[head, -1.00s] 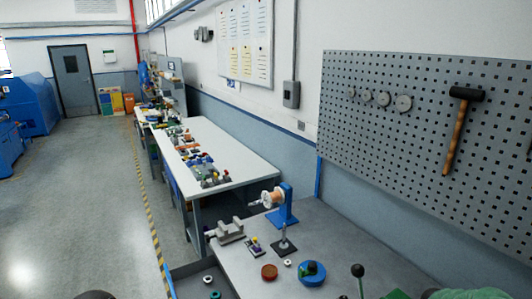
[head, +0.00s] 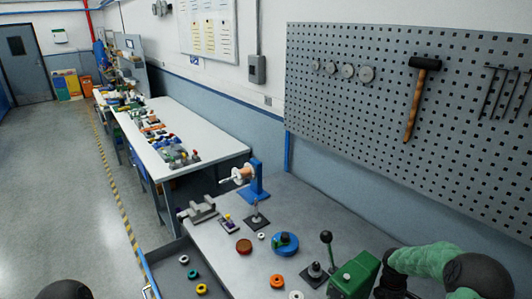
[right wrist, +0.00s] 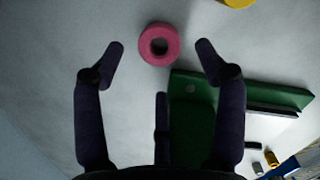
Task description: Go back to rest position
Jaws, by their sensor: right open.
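My right gripper (right wrist: 160,52) is open and empty in the right wrist view, its two dark fingers apart. A pink ring pulley (right wrist: 159,44) lies between and beyond its fingertips, not held. My right arm (head: 425,259) comes in at the lower right of the head view, beside a green machine (head: 355,274) with a black-knobbed lever. The green machine also shows in the right wrist view (right wrist: 192,133). Only a dark rounded part of mine shows at the bottom left of the head view; my left gripper is out of view.
The grey workbench (head: 215,245) holds an orange ring (head: 277,281), a red-brown disc (head: 243,246), a blue round fixture (head: 284,243) and a blue spool stand (head: 256,181). An open drawer (head: 168,255) with several rings juts out left. A pegboard (head: 390,110) hangs behind.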

